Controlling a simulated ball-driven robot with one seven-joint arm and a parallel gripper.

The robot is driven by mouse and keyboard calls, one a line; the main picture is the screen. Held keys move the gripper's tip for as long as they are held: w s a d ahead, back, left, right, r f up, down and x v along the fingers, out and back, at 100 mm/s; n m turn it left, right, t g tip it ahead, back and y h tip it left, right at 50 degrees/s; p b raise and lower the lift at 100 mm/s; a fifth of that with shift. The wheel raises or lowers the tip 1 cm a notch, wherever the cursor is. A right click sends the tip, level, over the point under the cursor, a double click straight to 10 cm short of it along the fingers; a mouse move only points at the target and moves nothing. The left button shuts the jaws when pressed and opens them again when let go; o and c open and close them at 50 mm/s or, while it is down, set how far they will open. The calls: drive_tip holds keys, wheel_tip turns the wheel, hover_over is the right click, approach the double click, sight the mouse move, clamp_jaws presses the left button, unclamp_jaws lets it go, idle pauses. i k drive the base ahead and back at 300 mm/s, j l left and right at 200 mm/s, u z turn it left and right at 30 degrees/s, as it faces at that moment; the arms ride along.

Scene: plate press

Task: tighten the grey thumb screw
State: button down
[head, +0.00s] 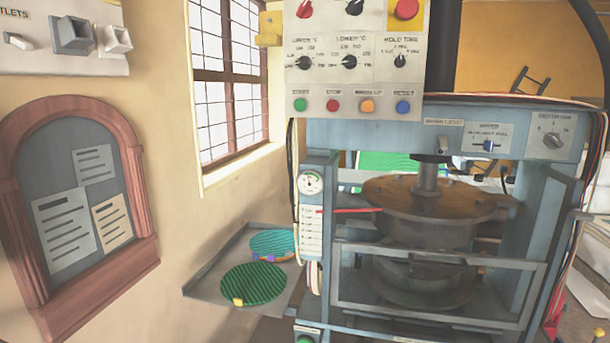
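I cannot make out the grey thumb screw for certain in the head view. The press (330,133) stands at the right, with a blue-grey frame and round platens (425,212) on a central shaft. Its front beam carries a small grey fitting (443,146), a blue slider (488,145) and a dark dial (552,140). Which of these, if any, belongs to the thumb screw is too small to tell. My gripper is not in view.
A control panel (375,75) with knobs and coloured buttons sits above the press. A side tray (208,291) holds green and teal ribbed discs (253,285). A guard frame (450,310) crosses the press front. A notice board (85,270) hangs on the left wall.

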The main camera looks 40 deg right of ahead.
sight(577, 215)
drive_tip(key=z, duration=1.5)
